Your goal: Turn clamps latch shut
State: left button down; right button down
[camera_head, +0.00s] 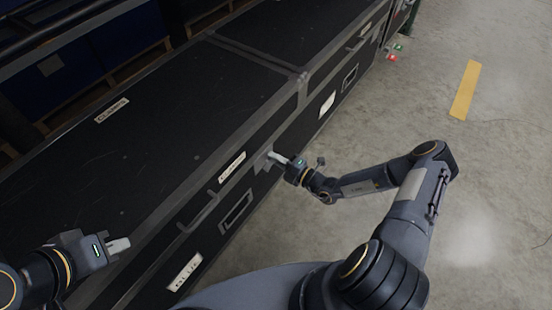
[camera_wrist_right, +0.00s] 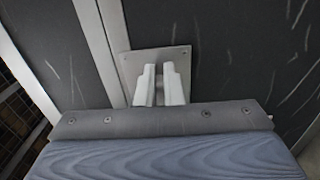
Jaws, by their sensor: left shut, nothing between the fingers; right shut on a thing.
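A long black case (camera_head: 160,140) with grey metal edges runs diagonally across the head view. On its front face, just below the lid edge, is a small metal latch (camera_head: 262,163). In the right wrist view the latch's light grey plate (camera_wrist_right: 184,58) shows behind the fingers. My right gripper (camera_head: 277,157) is shut on the latch; its two pale fingers (camera_wrist_right: 160,84) hide the gripped part, so I cannot tell how far it is turned. My left gripper (camera_head: 122,244) is shut and empty, apart from the latch, over the near part of the case.
The case front also carries handles (camera_head: 200,212), recessed plates (camera_head: 236,210) and white labels (camera_head: 185,271). Open concrete floor (camera_head: 490,190) with a yellow stripe (camera_head: 466,90) lies to the right. Small green and red lights (camera_head: 391,57) show near the far end. Dark blue containers (camera_head: 50,68) stand at upper left.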

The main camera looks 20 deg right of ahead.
jog(key=c, duration=1.6)
grip_release()
jog(key=shift+o, duration=0.2)
jog(key=p+v, duration=0.1)
jog(key=v, duration=0.6)
jog(key=shift+s+d, duration=0.25)
jog(key=shift+s, duration=0.1)
